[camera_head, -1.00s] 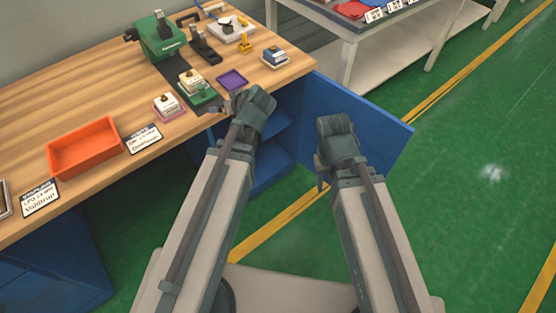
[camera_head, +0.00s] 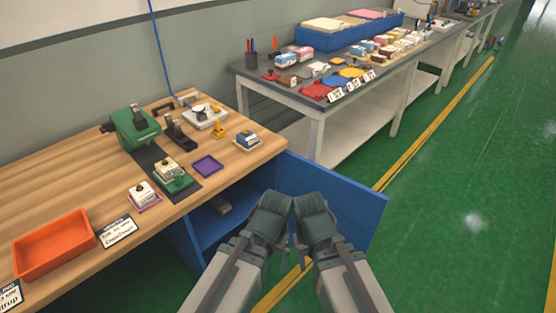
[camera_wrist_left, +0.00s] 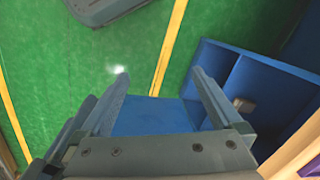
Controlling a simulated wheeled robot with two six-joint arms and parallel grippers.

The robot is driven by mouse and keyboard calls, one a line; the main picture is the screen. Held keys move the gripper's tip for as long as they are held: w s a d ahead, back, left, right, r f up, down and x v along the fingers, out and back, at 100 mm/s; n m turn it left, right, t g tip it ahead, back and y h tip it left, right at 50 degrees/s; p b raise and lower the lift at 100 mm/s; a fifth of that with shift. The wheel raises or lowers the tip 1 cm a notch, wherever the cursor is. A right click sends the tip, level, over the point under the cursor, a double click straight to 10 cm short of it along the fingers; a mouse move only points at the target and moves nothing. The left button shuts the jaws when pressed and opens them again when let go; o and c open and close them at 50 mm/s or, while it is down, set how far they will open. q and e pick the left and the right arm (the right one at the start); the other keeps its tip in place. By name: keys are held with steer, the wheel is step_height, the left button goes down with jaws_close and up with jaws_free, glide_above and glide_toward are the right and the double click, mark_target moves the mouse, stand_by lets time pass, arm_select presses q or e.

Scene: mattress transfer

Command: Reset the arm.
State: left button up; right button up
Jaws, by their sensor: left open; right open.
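My left gripper (camera_wrist_left: 158,98) is open in the left wrist view, with nothing between its two fingers. Behind the fingers lie the green floor and a blue panel. In the head view my left wrist is in front of the open cabinet, and its fingers are hidden. My right gripper (camera_head: 301,247) is close beside it on the right, in front of the blue cabinet door (camera_head: 345,203). Its fingers show only in small part, and I see nothing held. Both arms reach in from the bottom, clear of the wooden bench top (camera_head: 80,190).
The bench holds an orange tray (camera_head: 98,229), a purple tray (camera_head: 208,165), a green device (camera_head: 132,128) and small boxes. The blue cabinet (camera_head: 213,225) stands open, with a small object inside. A grey table (camera_head: 290,98) stands behind. Green floor on the right is free.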

step_height(320, 180, up, 10)
steer(key=p, duration=0.9)
